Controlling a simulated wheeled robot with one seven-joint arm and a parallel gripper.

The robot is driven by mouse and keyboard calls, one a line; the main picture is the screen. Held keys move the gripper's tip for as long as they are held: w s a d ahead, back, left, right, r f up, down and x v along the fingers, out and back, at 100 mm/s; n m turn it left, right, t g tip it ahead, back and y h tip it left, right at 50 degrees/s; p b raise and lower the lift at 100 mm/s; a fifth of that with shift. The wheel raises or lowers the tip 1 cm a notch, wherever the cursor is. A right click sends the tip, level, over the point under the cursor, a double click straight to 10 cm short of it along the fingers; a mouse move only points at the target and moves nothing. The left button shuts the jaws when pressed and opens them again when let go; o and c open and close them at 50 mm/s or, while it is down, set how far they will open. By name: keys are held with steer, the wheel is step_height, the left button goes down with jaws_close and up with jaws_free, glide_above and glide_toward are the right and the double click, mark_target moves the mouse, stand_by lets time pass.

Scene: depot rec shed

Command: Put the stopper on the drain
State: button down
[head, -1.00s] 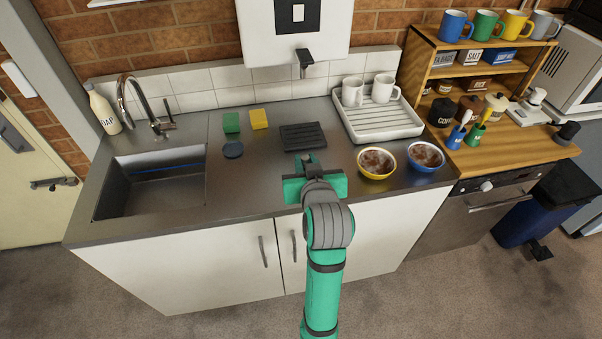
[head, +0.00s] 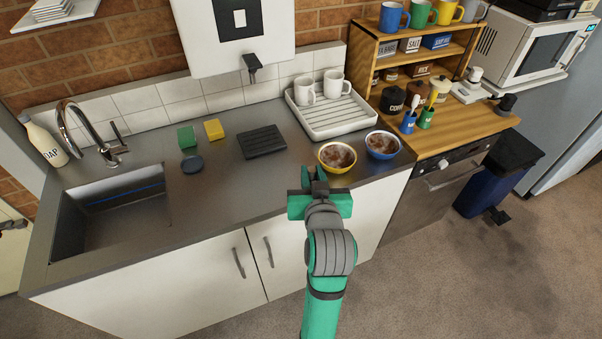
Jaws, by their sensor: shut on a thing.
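My gripper (head: 314,180) is in front of the counter's front edge, in the lower middle of the head view, just below the yellow bowl in the picture. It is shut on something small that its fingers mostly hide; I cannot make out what. A dark blue round disc (head: 192,165) lies flat on the steel counter right of the sink, below the green sponge; I cannot tell whether it is a stopper. The sink basin (head: 115,215) is at the left, under the tap (head: 90,130). I cannot make out its drain.
A green sponge (head: 187,137), a yellow sponge (head: 213,129) and a dark ridged mat (head: 262,141) lie on the counter (head: 225,187). A yellow bowl (head: 337,157) and a blue bowl (head: 382,145) stand near the front edge. A soap bottle (head: 42,140) stands left of the tap.

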steer(key=w+f, duration=0.3)
steer(key=w, duration=0.1)
steer(key=w+a+f, duration=0.1)
steer(key=w+f, duration=0.2)
steer(key=w, duration=0.1)
steer(key=w+f, duration=0.2)
steer(key=w, duration=0.2)
steer(key=shift+w+a+f, duration=0.15)
steer(key=shift+a+f, duration=0.05)
steer(key=shift+f, duration=0.2)
steer(key=shift+w+f, duration=0.15)
steer(key=shift+f, duration=0.05)
steer(key=shift+w+f, duration=0.1)
steer(key=shift+f, duration=1.5)
steer(key=c, duration=1.6)
jaws_free()
steer(key=shift+f, duration=0.15)
